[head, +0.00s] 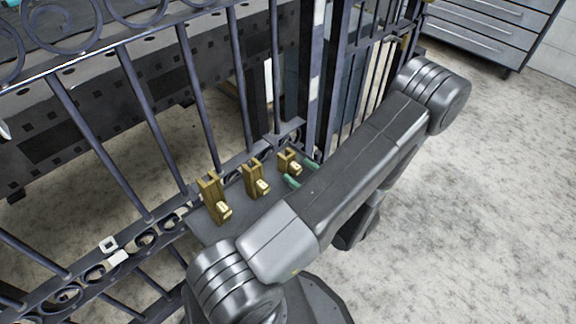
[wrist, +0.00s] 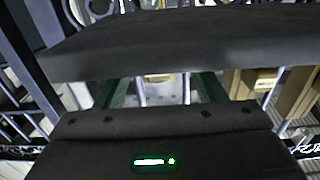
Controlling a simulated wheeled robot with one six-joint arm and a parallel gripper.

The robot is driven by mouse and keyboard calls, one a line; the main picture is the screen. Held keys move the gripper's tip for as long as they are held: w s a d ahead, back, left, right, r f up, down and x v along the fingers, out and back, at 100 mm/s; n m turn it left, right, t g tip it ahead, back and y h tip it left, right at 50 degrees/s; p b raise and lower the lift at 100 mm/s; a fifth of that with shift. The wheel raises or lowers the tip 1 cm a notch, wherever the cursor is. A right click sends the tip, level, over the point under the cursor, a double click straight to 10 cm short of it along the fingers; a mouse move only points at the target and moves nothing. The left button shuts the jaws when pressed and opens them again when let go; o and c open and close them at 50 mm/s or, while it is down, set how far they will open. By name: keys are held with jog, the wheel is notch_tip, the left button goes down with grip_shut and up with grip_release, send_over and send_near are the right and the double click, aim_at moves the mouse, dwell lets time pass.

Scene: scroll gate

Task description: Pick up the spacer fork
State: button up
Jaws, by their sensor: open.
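Three brass spacer forks with pale tags stand in a row on a dark shelf (head: 208,232) at the gate in the head view. The tall left fork (head: 211,196), the middle fork (head: 255,181) and the smallest right fork (head: 289,162) differ in height. My gripper (head: 302,173) is open, its green fingertips close to the right fork; my arm hides the rest of it. In the wrist view a brass piece (wrist: 158,77) shows between the spread green fingers of my gripper (wrist: 162,90). Contact cannot be told.
The dark iron gate (head: 130,85) with upright bars and scrolls rises just behind the shelf. Two brass forks (wrist: 250,82) stand right of my fingers in the wrist view. A grey drawer cabinet (head: 500,30) stands at the back right. The floor (head: 480,210) on the right is clear.

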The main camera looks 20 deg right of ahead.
aim_at(299, 170)
jog(key=shift+b+x, duration=0.35)
jog(key=shift+x, duration=1.5)
jog(key=shift+d, duration=0.1)
jog(key=shift+c, duration=0.2)
jog(key=c, duration=1.2)
